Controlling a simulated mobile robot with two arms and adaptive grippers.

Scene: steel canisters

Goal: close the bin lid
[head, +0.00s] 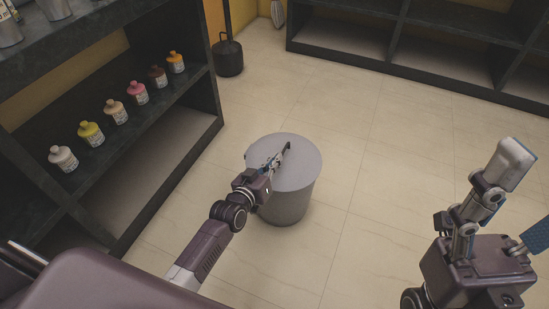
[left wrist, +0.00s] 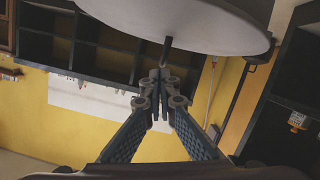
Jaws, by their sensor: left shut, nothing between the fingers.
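A round grey bin (head: 287,207) stands on the tiled floor. Its top is covered by a flat grey disc, the lid (head: 303,171), which looks level and seated, though a small gap cannot be ruled out. My left gripper (head: 283,153) is shut and empty, reaching across the lid with its tips over the top. In the left wrist view its closed fingers (left wrist: 160,80) are by the pale lid (left wrist: 190,22); contact is unclear. My right gripper (head: 528,190) is close to the head camera at the right. Its fingers look spread, with one cut off by the picture edge.
A dark shelf unit (head: 170,134) with several small bottles stands at the left. Another low dark shelf (head: 420,75) runs along the back wall. A dark round container (head: 228,58) stands behind. The floor right of the bin is clear.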

